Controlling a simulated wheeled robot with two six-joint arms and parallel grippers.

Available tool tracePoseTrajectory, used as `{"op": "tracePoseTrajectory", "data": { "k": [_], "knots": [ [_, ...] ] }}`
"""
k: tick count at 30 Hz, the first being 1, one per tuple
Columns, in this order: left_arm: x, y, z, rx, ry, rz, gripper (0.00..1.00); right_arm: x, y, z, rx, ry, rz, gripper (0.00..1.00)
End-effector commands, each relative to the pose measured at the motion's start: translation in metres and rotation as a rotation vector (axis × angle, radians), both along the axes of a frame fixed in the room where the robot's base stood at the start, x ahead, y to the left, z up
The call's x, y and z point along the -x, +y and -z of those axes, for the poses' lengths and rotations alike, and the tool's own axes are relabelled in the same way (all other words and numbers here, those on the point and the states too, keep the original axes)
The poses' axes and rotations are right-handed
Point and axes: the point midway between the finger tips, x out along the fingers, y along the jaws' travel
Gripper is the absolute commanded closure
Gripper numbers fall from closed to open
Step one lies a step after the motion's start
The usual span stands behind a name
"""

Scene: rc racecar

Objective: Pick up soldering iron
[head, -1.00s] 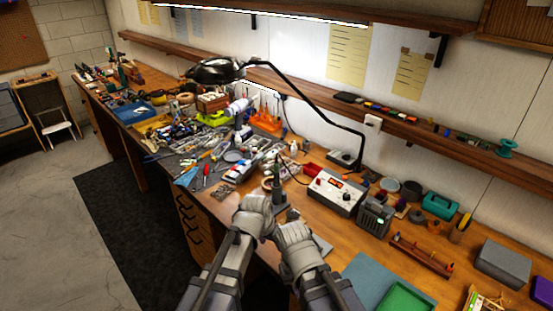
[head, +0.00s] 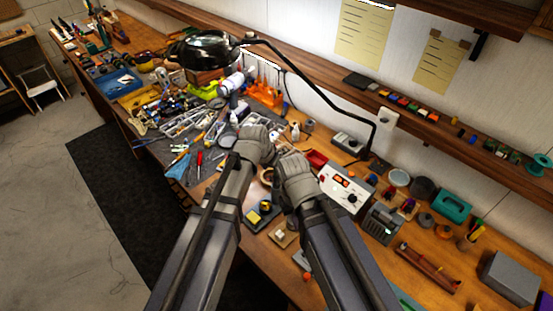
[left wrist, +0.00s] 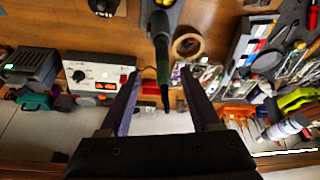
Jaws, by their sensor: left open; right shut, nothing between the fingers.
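A soldering iron (left wrist: 162,62) with a dark green and black body and a thin dark tip shows in the left wrist view, between the spread fingers of my left gripper (left wrist: 159,80). The fingers appear apart from it on both sides. In the head view my left gripper (head: 256,143) is over the middle of the bench, and the iron is hidden or cannot be made out there. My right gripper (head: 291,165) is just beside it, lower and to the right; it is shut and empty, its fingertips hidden.
A white soldering station (head: 343,187) stands right of my grippers, with a grey box device (head: 381,222) beyond it. A black lamp (head: 205,49) arches over the bench (head: 440,250). A tape roll (left wrist: 187,46) is near the iron. Tools and parts crowd the left.

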Motion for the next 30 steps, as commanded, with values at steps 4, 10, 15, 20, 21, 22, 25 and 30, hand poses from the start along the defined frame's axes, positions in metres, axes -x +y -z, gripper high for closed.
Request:
{"op": "tracePoseTrajectory", "data": {
  "k": [4,10,15,20,21,22,25,30],
  "knots": [
    [0.000,0.000,-0.002,0.001,-0.002,0.000,0.36,0.001,0.000,-0.002,0.000,0.000,0.000,1.00],
    [-0.002,-0.001,0.003,0.001,-0.002,0.000,0.36,0.001,0.000,0.003,0.000,0.000,0.000,1.00],
    [-0.007,-0.004,0.018,0.001,-0.002,0.000,0.36,0.000,0.000,0.019,0.000,0.000,0.001,1.00],
    [-0.009,-0.005,0.024,0.001,-0.002,0.000,0.36,0.000,0.000,0.024,0.000,-0.001,0.001,1.00],
    [-0.009,-0.005,0.023,0.001,-0.002,0.000,0.36,0.000,0.000,0.023,0.000,-0.001,0.001,1.00],
    [-0.009,-0.005,0.023,0.001,-0.002,0.000,0.36,0.000,0.000,0.023,0.000,-0.001,0.001,1.00],
    [-0.010,-0.006,0.026,0.001,-0.002,0.000,0.36,0.000,0.000,0.027,0.000,-0.001,0.001,1.00],
    [-0.014,-0.008,0.043,0.001,-0.002,0.000,0.36,0.000,0.000,0.043,0.001,-0.001,-0.002,1.00]
  ]
}}
